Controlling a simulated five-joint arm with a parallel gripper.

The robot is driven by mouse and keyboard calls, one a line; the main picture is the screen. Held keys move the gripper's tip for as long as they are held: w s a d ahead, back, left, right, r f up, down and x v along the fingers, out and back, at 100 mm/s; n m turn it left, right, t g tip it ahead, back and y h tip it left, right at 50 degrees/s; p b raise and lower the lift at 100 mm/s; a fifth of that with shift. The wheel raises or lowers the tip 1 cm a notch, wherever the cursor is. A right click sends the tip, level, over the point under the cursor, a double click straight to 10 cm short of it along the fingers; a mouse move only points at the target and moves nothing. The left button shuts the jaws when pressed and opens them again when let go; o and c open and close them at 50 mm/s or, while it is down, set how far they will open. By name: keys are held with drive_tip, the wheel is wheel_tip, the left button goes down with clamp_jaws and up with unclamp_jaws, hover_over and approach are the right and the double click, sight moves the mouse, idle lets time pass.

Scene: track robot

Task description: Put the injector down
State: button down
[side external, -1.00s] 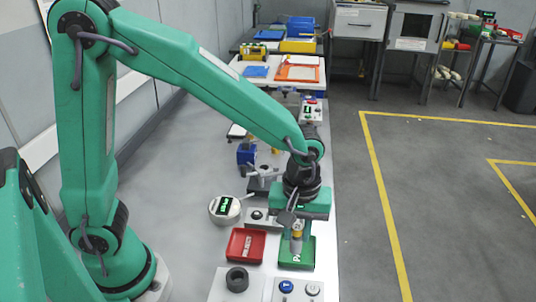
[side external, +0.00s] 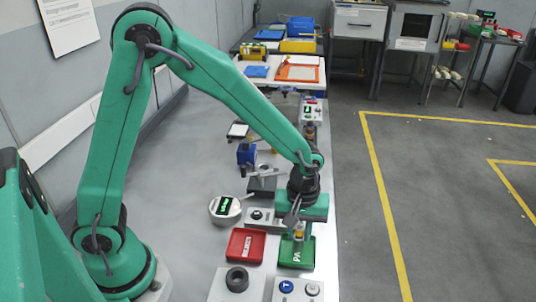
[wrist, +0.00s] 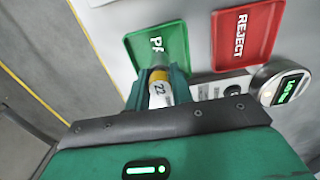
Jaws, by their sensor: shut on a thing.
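My gripper (side external: 298,233) is shut on the injector (side external: 299,237), a small cylinder with a yellow band. The wrist view shows the injector (wrist: 160,90) between the two green fingers, with a white label reading "22". Its grey far end reaches over the green tray (wrist: 172,38) and hides part of the tray's lettering. In the side view, the injector hangs roughly upright over the far part of the green tray (side external: 305,257), marked "PA…". I cannot tell whether its lower end touches the tray.
A red REJECT tray (side external: 246,245) lies left of the green tray. A round gauge with a green display (side external: 224,209) and a grey box with a black knob (side external: 259,216) stand behind it. A button box (side external: 298,290) is in front. The bench's right edge is close.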

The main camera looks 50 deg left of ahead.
sight(299, 227)
drive_tip(key=shift+f, duration=0.5)
drive_tip(key=shift+f, duration=0.1)
drive_tip(key=c, duration=1.2)
unclamp_jaws()
drive_tip(key=shift+c, duration=0.2)
wheel_tip(299, 227, up, 12)
drive_tip(key=shift+f, duration=0.1)
drive_tip(key=shift+r, duration=0.2)
drive_tip(key=shift+r, duration=0.1)
